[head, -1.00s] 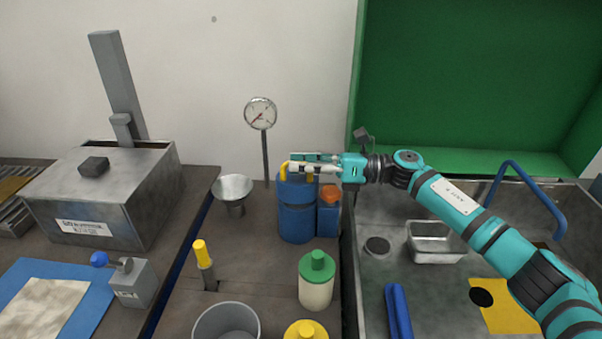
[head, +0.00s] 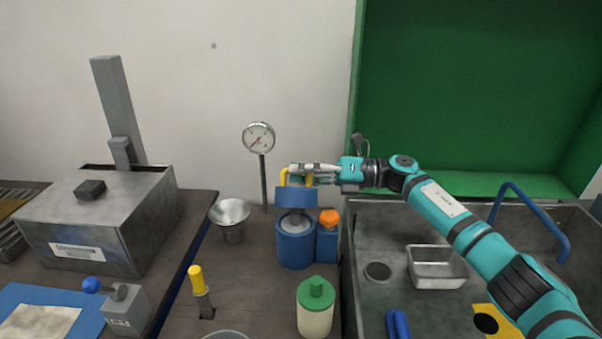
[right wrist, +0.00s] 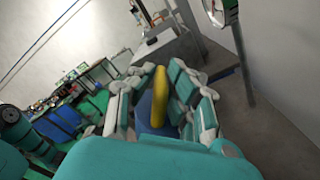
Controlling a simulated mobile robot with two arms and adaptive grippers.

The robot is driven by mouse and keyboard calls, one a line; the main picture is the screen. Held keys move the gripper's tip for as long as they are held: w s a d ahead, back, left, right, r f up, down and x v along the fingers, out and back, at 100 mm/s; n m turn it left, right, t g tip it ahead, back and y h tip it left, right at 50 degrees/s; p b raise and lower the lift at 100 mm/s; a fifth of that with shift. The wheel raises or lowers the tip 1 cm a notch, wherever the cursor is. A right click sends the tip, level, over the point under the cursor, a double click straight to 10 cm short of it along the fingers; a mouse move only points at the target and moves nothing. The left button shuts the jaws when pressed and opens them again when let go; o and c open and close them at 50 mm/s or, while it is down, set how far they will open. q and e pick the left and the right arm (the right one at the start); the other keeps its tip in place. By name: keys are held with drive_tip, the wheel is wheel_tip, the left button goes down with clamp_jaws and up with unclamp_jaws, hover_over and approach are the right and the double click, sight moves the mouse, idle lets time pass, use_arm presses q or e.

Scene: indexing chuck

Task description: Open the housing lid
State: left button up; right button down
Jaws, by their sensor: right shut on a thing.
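The blue round housing (head: 296,250) stands on the workbench at the middle of the head view. Its blue lid (head: 296,197) is raised and tilted above it, and a grey rounded part (head: 296,221) shows in the open top. A yellow handle (head: 285,178) is on the lid. My right gripper (head: 303,174) is shut on this handle, above the housing. In the right wrist view the yellow handle (right wrist: 156,97) stands between the fingers, with blue lid behind it. My left gripper is not in view.
A blue box with an orange cap (head: 328,240) stands right beside the housing. A dial gauge (head: 258,137) on a post and a metal funnel cup (head: 230,218) are to its left. A green-capped bottle (head: 315,310) stands in front. A metal sink (head: 455,230) lies to the right.

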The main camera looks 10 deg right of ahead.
drive_tip(key=c, duration=1.3)
unclamp_jaws()
drive_tip(key=shift+c, duration=0.2)
drive_tip(key=s+d, duration=0.2)
drive_tip(key=d, duration=1)
drive_tip(key=shift+s, duration=0.2)
